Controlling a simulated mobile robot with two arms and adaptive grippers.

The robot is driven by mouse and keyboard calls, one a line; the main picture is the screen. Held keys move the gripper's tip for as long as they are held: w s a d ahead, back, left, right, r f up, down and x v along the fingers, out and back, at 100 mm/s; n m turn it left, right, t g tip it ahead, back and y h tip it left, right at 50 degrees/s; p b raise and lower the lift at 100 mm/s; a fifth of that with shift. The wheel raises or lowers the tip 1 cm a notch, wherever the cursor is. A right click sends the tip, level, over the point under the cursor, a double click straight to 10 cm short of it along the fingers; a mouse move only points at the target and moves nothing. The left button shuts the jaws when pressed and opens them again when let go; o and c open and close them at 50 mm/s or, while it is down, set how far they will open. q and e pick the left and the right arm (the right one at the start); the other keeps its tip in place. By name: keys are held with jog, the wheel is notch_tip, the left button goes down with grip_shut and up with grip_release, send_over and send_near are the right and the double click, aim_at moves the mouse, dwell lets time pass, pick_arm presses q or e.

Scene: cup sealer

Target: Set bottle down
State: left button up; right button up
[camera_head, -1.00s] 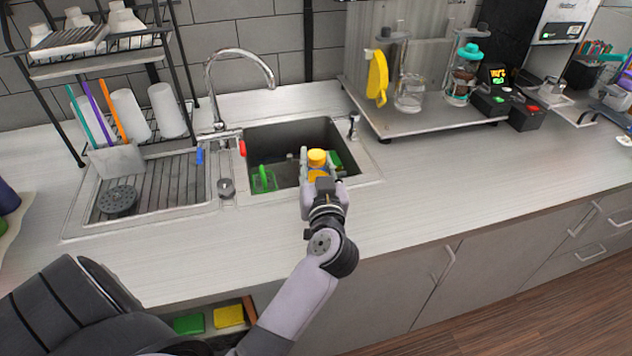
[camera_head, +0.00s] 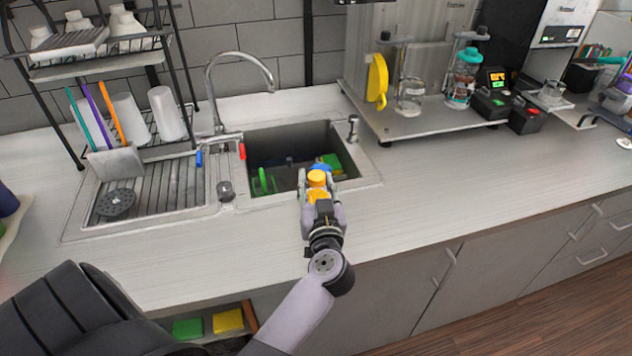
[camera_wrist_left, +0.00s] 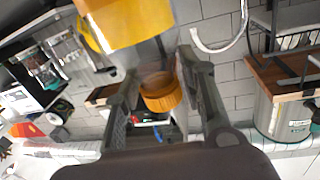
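The cap stands up above the fingers, and most of the bottle's body is hidden by the gripper. The gripper is over the front rim of the sink. I cannot tell whether the bottle touches anything below. In the left wrist view an orange, round part (camera_wrist_left: 160,92) shows between the two dark fingers, and a large orange-yellow surface (camera_wrist_left: 130,20) fills the top. My right gripper is not in view.
The sink (camera_head: 290,140) behind the gripper holds green and blue items. A drying rack (camera_head: 150,190) with white cups is at left. A metal tray (camera_head: 430,118) with jars stands at the back right. The counter (camera_head: 440,195) to the right is clear.

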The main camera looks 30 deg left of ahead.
pick_arm(q)
jog(key=shift+o, duration=1)
jog(key=shift+r, duration=0.15)
jog(key=b+v, duration=0.2)
jog(key=v, duration=1)
